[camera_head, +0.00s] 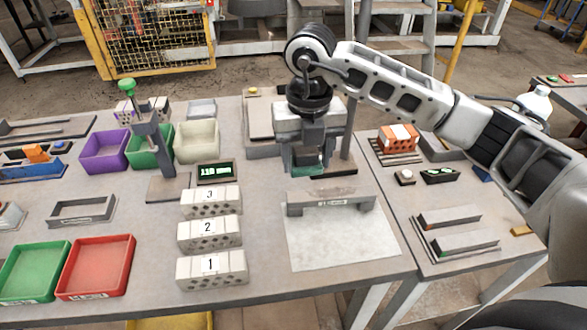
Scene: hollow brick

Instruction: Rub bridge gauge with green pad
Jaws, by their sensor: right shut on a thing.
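The bridge gauge (331,202), a grey bar with a short leg at each end and a small label, stands on a pale sheet (335,248) near the front of the table. My right gripper (308,163) points down behind the gauge, shut on the green pad (306,171). The pad is apart from the gauge in the picture, and only part of it shows below the jaws. My left gripper is out of view.
Numbered hollow bricks (210,268) stand left of the sheet, with a small display (216,172) behind them. A red tray (97,268) and a green tray (34,272) lie front left. An orange brick (398,138) sits at the right. The sheet's front is clear.

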